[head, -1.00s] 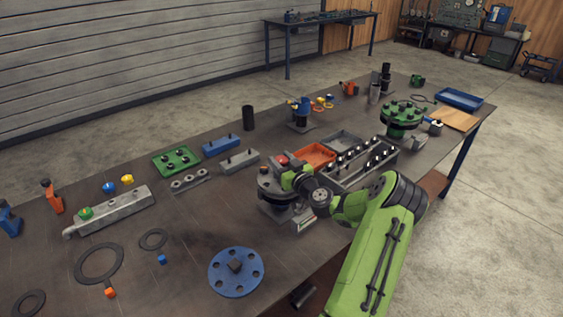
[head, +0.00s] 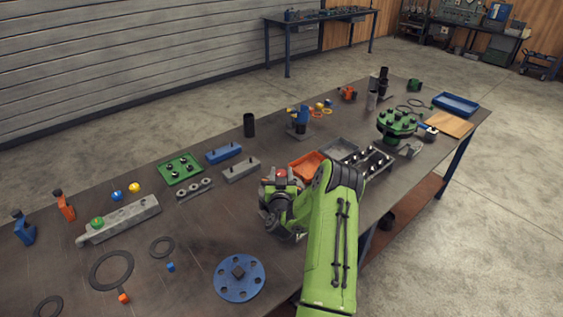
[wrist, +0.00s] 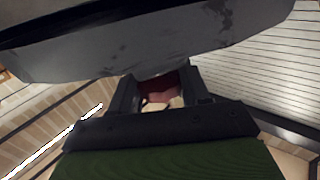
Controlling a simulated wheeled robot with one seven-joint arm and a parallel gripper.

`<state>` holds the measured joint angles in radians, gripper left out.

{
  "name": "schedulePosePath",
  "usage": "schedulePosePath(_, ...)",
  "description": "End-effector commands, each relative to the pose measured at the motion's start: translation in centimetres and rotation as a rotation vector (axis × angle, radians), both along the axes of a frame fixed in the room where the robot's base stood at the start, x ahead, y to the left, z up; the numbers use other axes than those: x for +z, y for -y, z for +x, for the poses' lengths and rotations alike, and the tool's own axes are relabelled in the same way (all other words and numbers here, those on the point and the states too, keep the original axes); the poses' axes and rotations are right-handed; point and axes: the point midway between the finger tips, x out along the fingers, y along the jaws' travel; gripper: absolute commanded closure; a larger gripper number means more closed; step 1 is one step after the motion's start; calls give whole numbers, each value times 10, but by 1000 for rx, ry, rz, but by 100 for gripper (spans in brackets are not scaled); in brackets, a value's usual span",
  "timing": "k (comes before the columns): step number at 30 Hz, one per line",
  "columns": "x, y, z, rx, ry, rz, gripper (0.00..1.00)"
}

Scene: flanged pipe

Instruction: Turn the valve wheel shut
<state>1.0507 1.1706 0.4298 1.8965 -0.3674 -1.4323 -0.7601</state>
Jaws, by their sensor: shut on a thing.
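A red part (wrist: 158,84), which looks like the valve wheel, sits between my gripper's (wrist: 160,95) two dark fingers in the wrist view. The fingers are shut on it. A large grey round flange edge (wrist: 150,50) fills the top of the wrist view, close beyond the fingertips. In the head view a small red part (head: 281,173) shows at the top of the dark flanged pipe piece (head: 268,205) on the table. My green arm covers much of that piece, and the fingertips are hidden there.
An orange tray (head: 305,165) and a grey rack of bolts (head: 372,162) stand just behind and right of my arm. A blue flange disc (head: 240,278) lies in front at left. A green bolted flange (head: 397,124) stands farther right. Bare tabletop (head: 205,225) lies left of the pipe piece.

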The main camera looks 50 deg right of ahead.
Motion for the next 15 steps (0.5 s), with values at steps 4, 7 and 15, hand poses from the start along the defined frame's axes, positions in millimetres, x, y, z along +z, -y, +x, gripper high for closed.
schedulePosePath(4,7,0,0,-47,-1,6,84)
schedulePosePath(7,6,0,0,-70,-1,4,84)
schedulePosePath(15,3,0,0,-103,0,1,84)
